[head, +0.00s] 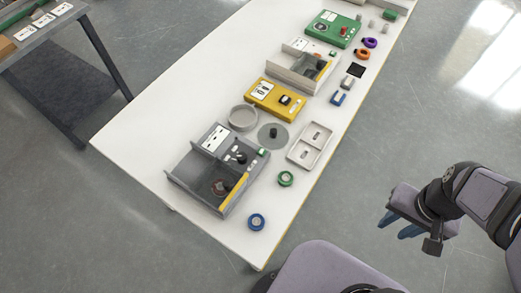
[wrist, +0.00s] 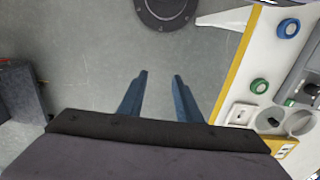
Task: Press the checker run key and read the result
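My gripper (head: 398,226) hangs over the floor to the right of the white table, away from every device. In the wrist view its two blue fingers (wrist: 160,88) are apart with only floor between them. Devices on the table include a grey open-sided box (head: 208,192) with a dark knob at the near end, a yellow box (head: 262,101) with a white label and black part, a second grey box (head: 286,72), and a green box (head: 325,31) with a red knob. I cannot tell which is the checker; its run key and any result are too small to make out.
The white table (head: 135,136) carries a green ring (head: 286,179), a blue ring (head: 256,222), a pale two-pocket tray (head: 299,154), a round grey dish (head: 236,122) and a grey disc (head: 265,143). A dark side table (head: 68,88) stands at left. Floor around my gripper is clear.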

